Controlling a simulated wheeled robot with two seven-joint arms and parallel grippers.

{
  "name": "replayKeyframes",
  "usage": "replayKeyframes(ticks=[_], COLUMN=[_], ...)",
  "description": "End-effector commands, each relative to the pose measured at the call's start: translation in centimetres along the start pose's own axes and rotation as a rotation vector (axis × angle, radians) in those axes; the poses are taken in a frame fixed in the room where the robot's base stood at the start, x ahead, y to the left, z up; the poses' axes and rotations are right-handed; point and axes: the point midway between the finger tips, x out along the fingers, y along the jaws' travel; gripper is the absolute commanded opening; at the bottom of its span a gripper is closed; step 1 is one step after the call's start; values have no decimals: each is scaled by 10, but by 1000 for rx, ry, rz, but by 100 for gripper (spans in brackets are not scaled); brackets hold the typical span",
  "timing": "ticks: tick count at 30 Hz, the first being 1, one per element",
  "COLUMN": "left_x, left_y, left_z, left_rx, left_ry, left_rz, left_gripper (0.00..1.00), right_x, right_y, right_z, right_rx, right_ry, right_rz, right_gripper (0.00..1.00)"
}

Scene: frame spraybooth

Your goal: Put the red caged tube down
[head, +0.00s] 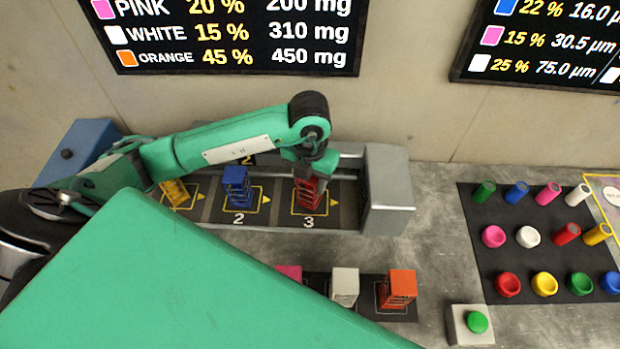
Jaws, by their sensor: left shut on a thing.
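The red caged tube (309,194) stands upright in the marked space numbered 3 of the grey tray (352,212). My left gripper (313,172) comes down from above and is shut on its top. The gripper's fingers partly hide the tube's upper end. I cannot tell whether the tube's base touches the tray floor. A blue caged tube (236,188) stands in space 2, and a yellow caged tube (174,191) stands further left, partly behind my arm. My right gripper is not in view.
A dark mat (402,315) at the front holds pink, white (344,287) and orange (397,289) caged tubes. A grey block (386,190) closes the tray's right end. Coloured tubes and cups stand on a black mat (470,205) at right. A green button (477,322) sits in front.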

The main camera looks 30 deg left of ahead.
Motion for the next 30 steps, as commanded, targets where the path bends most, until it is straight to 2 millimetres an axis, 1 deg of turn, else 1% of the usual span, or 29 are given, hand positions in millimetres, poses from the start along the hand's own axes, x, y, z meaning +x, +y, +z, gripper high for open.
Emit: replayKeyframes(ticks=[3, 9, 12, 13, 16, 25, 28, 30], left_x=[8, 8, 12, 12, 10, 10, 5, -2], left_y=[0, 0, 0, 0, 0, 0, 0, 0], left_z=[0, 0, 0, 0, 0, 0, 0, 1], left_rx=[1, 1, 1, 1, 1, 1, 1, 1], left_ry=[-1, -2, -2, -1, -1, -1, -1, -6], left_rz=[-1, -1, -1, 0, 0, 0, -1, -2], left_gripper=[14, 14, 14, 45, 65, 65, 65, 65], right_x=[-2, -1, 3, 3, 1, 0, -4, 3], right_y=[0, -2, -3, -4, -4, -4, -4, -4], right_z=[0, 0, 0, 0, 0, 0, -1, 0], right_rx=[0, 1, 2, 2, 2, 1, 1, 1], right_ry=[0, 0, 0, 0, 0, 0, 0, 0], right_rz=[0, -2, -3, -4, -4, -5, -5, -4], right_gripper=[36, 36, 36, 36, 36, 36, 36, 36])
